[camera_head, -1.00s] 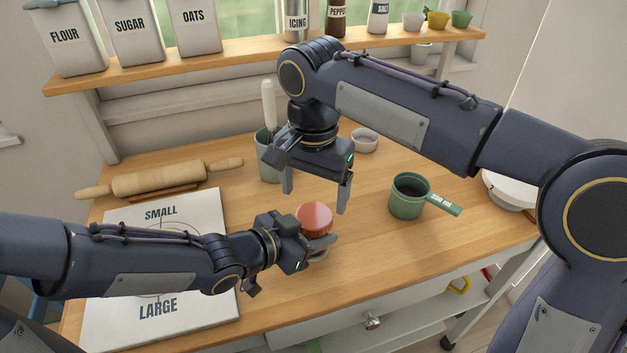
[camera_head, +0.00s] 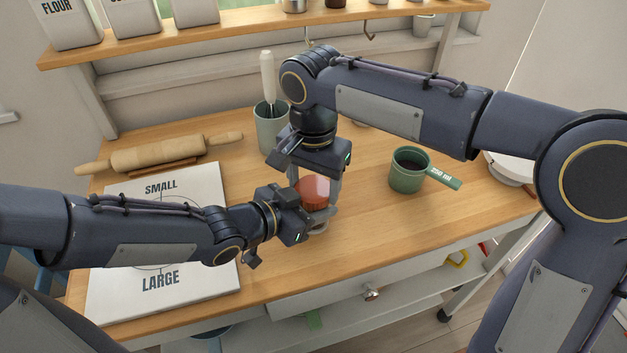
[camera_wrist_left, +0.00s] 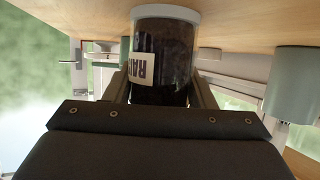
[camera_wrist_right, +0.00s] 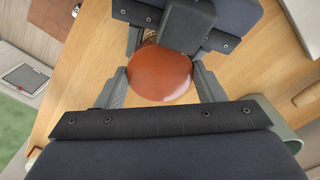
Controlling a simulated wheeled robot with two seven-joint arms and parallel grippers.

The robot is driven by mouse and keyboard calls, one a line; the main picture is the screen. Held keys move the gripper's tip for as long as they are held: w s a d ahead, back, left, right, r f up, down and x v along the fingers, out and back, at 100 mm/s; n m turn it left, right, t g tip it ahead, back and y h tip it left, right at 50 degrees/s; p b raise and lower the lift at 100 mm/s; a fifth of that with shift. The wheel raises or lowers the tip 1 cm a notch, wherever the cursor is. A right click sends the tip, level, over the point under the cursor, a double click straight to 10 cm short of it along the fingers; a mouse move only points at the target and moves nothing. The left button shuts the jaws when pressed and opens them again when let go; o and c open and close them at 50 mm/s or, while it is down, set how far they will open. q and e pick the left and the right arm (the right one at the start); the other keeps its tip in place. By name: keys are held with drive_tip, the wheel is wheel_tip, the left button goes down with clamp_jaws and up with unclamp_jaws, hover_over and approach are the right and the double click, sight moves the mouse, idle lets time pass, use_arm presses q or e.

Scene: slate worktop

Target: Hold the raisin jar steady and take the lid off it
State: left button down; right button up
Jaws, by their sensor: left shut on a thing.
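The raisin jar (camera_wrist_left: 172,45) is clear glass with dark contents and a partly visible label. It stands on the worktop with its red-brown lid (camera_head: 313,187) on top. My left gripper (camera_head: 321,217) is shut on the jar's body from the left side. My right gripper (camera_head: 316,198) points down from above, its fingers on either side of the lid. In the right wrist view the round lid (camera_wrist_right: 160,75) sits between the fingers, which look open with narrow gaps; contact at the tips is not clear. Much of the jar is hidden by the grippers in the head view.
A green measuring cup (camera_head: 407,178) stands to the right. A grey-green utensil pot (camera_head: 270,130) is close behind my right gripper. A rolling pin (camera_head: 160,155) lies at the back left, behind a white board (camera_head: 200,190) marked SMALL and LARGE. The right front worktop is clear.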

drive_tip(key=shift+c, duration=0.8)
drive_tip(key=o, duration=1.1)
drive_tip(key=shift+r, duration=2.25)
use_arm(q)
drive_tip(key=c, duration=0.6)
unclamp_jaws()
drive_tip(key=shift+o, duration=0.2)
